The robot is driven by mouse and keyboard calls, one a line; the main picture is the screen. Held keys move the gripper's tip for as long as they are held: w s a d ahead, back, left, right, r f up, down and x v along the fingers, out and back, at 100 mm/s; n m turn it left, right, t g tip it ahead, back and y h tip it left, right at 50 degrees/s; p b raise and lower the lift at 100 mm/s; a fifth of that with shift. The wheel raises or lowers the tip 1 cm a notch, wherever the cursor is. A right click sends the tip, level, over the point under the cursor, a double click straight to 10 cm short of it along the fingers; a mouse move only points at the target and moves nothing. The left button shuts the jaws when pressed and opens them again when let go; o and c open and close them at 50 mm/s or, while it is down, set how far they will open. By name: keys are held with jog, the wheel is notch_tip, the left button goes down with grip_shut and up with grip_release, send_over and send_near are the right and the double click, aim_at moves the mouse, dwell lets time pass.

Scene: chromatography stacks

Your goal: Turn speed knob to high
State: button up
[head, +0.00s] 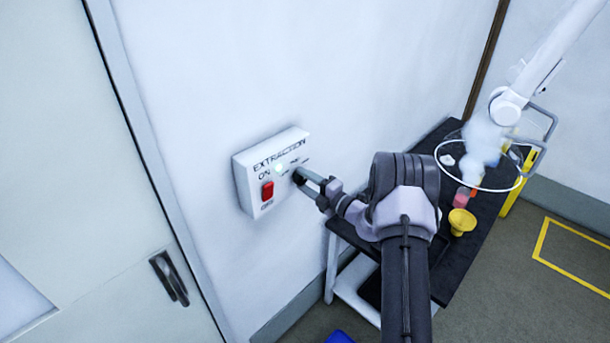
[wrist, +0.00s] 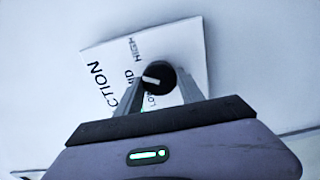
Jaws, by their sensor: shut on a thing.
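The extraction control box (head: 247,183) is a white panel on the wall, with a black round speed knob (head: 299,176) at its right side. In the wrist view the knob (wrist: 157,77) shows a white pointer mark lying toward the left, roughly on the side of the MID label. HIGH (wrist: 146,47) is printed above and LOW below, partly hidden. My gripper (head: 303,177) reaches the box from the right. In the wrist view my gripper (wrist: 158,84) has a finger on each side of the knob and is shut on it.
A dark table (head: 455,268) with a yellow cup (head: 462,221) and a fume arm's ring hood (head: 481,189) stands to the right. A door with a handle (head: 168,278) is left.

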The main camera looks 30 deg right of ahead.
jog(key=m+p, duration=0.2)
jog(key=m, duration=0.3)
jog(key=shift+r+m+p, duration=0.1)
jog(key=shift+m+p, duration=0.2)
jog(key=shift+c, duration=0.2)
dwell(0.3)
jog(key=o, duration=1.4)
jog(key=b+v, duration=0.1)
jog(key=v, duration=1.6)
jog(key=shift+s+d, duration=0.1)
jog(key=shift+s, duration=0.1)
